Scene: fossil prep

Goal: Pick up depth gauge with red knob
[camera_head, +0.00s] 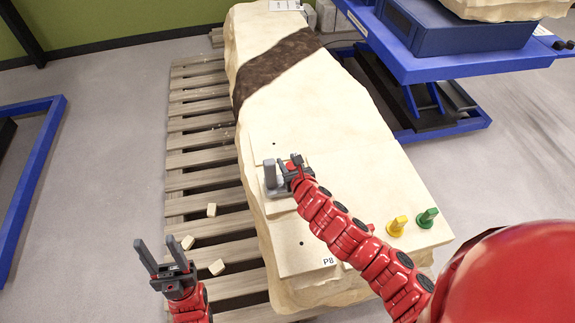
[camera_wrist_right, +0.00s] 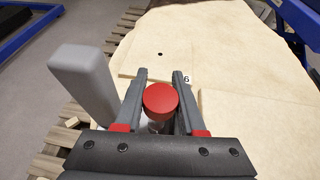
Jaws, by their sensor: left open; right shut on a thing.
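The depth gauge with the red knob (camera_wrist_right: 160,99) sits between the fingers of my right gripper (camera_wrist_right: 160,74) in the right wrist view. A clear or metallic part shows just under the knob; the rest is hidden. In the head view my right gripper (camera_head: 287,173) is over the pale slab, beside a grey upright post on a grey base (camera_head: 270,174). The post also shows left of the fingers in the wrist view (camera_wrist_right: 84,84). I cannot tell whether the gauge is clear of the surface. My left gripper (camera_head: 163,263) is open and empty, over the pallet's left side.
A yellow-knobbed piece (camera_head: 398,225) and a green-knobbed piece (camera_head: 427,217) stand on the slab (camera_head: 315,100) right of my right arm. The wooden pallet (camera_head: 190,150) has several small pale chunks. A blue lift table (camera_head: 440,65) stands at upper right; a blue frame (camera_head: 35,180) is at left.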

